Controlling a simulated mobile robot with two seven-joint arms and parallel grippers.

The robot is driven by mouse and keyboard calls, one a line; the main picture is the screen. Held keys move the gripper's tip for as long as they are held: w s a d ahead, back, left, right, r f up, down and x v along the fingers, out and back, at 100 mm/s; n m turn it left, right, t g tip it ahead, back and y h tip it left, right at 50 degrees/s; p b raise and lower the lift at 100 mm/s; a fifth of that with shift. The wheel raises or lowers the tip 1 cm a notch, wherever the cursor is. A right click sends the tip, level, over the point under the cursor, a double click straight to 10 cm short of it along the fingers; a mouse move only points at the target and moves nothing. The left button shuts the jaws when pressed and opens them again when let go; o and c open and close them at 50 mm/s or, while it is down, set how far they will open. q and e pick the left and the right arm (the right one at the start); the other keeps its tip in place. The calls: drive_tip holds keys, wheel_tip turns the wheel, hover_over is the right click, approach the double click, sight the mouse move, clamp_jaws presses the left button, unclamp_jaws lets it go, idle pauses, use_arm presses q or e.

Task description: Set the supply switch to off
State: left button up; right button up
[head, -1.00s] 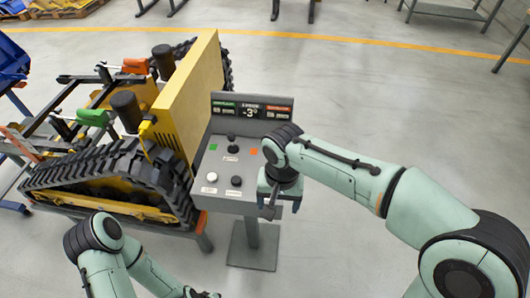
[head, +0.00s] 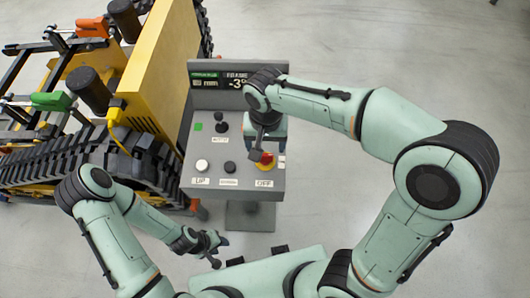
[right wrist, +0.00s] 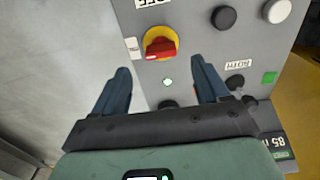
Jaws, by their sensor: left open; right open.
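The supply switch (head: 265,161), a red rotary handle on a yellow round plate, sits at the right front of the grey control panel (head: 205,181), above a label reading OFF (head: 264,183). It shows clearly in the right wrist view (right wrist: 160,46), its red handle lying roughly across the picture. My right gripper (head: 258,152) is over the panel beside the switch and partly covers it in the head view. In the right wrist view its two fingers (right wrist: 162,84) are apart and empty, short of the switch. My left gripper (head: 213,246) is open, low in front of the panel.
The panel also carries a white button (head: 202,165), a black knob (head: 230,167), a joystick (head: 220,122), a green square and a display (head: 215,80). A small lamp (right wrist: 168,82) glows by the switch. A yellow tracked carrier (head: 150,70) stands close left. Floor to the right is clear.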

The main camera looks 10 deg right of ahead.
sight(265, 155)
wheel_tip(265, 155, down, 7)
drive_tip(key=shift+w, duration=0.1)
idle(0.3)
drive_tip(key=c, duration=1.1)
